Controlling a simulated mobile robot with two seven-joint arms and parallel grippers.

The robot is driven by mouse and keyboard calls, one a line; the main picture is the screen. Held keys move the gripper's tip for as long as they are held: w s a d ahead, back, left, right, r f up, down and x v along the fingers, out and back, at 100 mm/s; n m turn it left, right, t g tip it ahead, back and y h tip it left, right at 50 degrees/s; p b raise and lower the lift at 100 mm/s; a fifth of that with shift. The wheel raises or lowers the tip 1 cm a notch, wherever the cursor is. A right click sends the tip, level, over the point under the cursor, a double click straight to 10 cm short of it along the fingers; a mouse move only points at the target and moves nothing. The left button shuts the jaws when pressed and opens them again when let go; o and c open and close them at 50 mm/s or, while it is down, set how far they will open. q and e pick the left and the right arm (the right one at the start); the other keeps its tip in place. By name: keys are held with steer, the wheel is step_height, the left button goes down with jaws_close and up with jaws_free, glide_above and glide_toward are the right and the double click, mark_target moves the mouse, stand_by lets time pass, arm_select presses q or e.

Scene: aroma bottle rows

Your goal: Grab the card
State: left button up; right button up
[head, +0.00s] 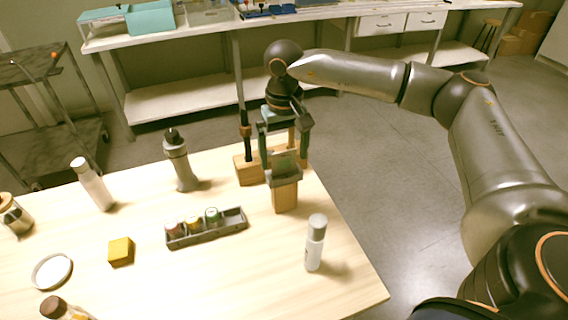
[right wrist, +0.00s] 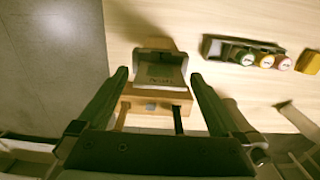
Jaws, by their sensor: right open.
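A small grey-green card (head: 285,160) with faint lettering rests in a grey holder on top of a wooden block (head: 285,197), near the table's far right side. The card also shows in the right wrist view (right wrist: 160,73). My right gripper (head: 284,165) is open and points down at the holder. In the right wrist view its two fingers (right wrist: 160,76) stand on either side of the card and holder, with gaps showing on both sides. I cannot tell how far down the fingers reach beside the card. My left gripper is not in view.
A grey rack (head: 205,231) with several small jars is to the left. A white bottle (head: 315,243) stands at the right edge. A grey bottle (head: 181,160) and yellow block (head: 121,251) are farther left.

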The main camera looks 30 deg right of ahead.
steer(key=shift+c, duration=0.2)
steer(key=c, duration=1.2)
steer(key=shift+r, duration=0.1)
